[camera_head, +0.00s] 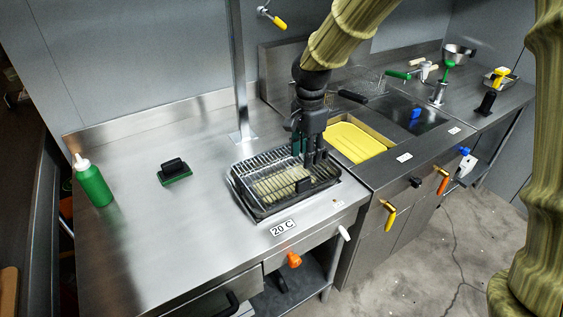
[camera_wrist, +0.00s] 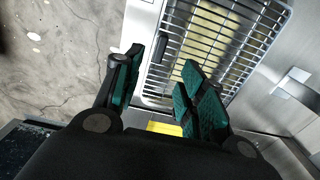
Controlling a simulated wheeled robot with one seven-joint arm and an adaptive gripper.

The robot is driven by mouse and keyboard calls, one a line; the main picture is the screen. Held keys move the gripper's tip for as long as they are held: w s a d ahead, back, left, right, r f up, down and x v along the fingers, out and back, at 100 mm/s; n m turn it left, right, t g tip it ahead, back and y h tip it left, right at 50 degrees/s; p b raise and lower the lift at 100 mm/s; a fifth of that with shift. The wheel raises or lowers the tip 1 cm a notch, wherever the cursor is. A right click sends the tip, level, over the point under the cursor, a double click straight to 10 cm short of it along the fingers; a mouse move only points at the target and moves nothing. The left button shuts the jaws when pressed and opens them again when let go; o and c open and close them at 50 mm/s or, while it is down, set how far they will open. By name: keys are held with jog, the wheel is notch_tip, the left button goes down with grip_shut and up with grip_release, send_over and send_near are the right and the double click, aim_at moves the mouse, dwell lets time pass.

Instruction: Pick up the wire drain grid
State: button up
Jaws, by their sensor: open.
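The wire drain grid (camera_head: 268,167) lies over a dark tray (camera_head: 262,211) on the steel counter, with something pale yellow showing under its bars. My gripper (camera_head: 309,160) points down over the right part of the grid, with its fingers apart. In the wrist view the grid (camera_wrist: 228,46) fills the upper middle, and my gripper (camera_wrist: 155,90) has its teal-padded fingers spread, nothing between them. One finger is near the grid's edge; I cannot tell whether any finger touches it.
A green bottle (camera_head: 93,182) and a green-and-black scrubber (camera_head: 174,171) stand on the left counter, with clear steel around them. A yellow-covered basin (camera_head: 355,143) and a fry basket (camera_head: 362,85) are to the right. A steel post (camera_head: 239,75) rises behind the grid.

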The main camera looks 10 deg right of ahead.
aim_at(304, 179)
jog(key=shift+w+f, duration=0.3)
notch_tip(304, 179, down, 5)
jog(key=shift+w+a+r+p, duration=0.1)
jog(key=shift+a+p, duration=0.05)
jog(key=shift+p, duration=0.4)
jog(key=shift+s+f+p, duration=0.35)
jog(key=shift+f+p, duration=0.1)
jog(key=shift+f, duration=0.15)
jog(key=shift+s+f+p, duration=0.1)
jog(key=shift+f+p, duration=0.55)
jog(key=shift+f, duration=1.4)
grip_shut()
